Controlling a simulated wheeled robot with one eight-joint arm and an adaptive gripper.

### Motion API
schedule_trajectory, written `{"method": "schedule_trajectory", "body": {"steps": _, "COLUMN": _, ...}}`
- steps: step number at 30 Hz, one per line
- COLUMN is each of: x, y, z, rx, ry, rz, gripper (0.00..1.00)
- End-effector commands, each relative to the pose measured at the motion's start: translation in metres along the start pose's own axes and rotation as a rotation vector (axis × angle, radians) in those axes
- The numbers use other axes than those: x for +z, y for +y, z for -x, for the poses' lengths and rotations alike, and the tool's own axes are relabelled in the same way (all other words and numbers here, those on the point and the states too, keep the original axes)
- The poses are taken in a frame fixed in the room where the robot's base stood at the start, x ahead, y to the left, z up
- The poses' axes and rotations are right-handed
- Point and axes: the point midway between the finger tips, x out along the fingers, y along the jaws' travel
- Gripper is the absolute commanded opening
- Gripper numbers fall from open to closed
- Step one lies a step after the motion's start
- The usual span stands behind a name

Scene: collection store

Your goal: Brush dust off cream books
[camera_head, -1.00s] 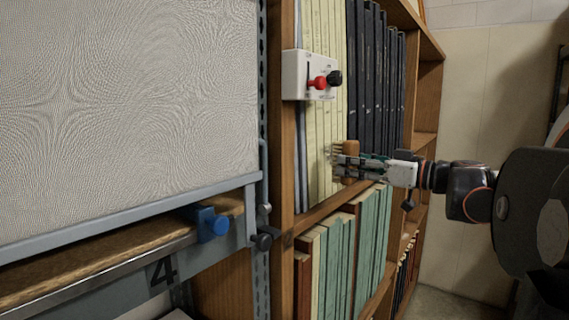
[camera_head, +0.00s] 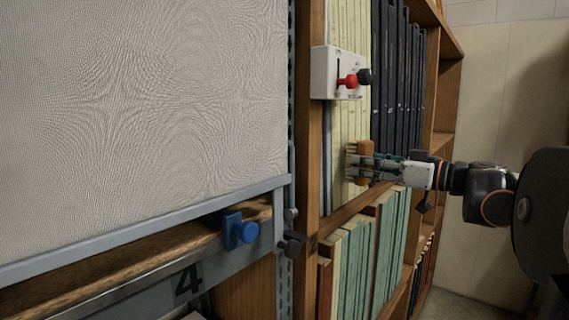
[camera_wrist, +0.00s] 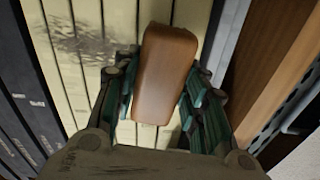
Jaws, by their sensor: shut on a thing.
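The cream books (camera_head: 348,125) stand upright side by side on the shelf, left of the dark books. They also show in the wrist view (camera_wrist: 105,18), where a dark grey patch of dust (camera_wrist: 85,46) lies across several spines. My gripper (camera_head: 372,165) is shut on a brush with a brown wooden back (camera_wrist: 165,72). In the head view the brush (camera_head: 362,158) has its pale bristles toward the lower part of the cream spines. I cannot tell whether the bristles touch the spines.
A white control box (camera_head: 338,74) with red and black knobs sits in front of the upper cream spines. Black books (camera_head: 396,75) stand to the right. Green books (camera_head: 372,245) fill the shelf below. A large pale panel (camera_head: 140,110) is at left.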

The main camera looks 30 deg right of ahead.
Motion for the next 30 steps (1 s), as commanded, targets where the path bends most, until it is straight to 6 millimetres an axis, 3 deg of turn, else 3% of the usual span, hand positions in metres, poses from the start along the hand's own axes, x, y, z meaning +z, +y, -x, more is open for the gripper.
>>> {"method": "schedule_trajectory", "body": {"steps": 30, "x": 0.000, "y": 0.000, "z": -0.017, "rx": 0.000, "ry": 0.000, "rz": 0.000, "gripper": 0.20}}
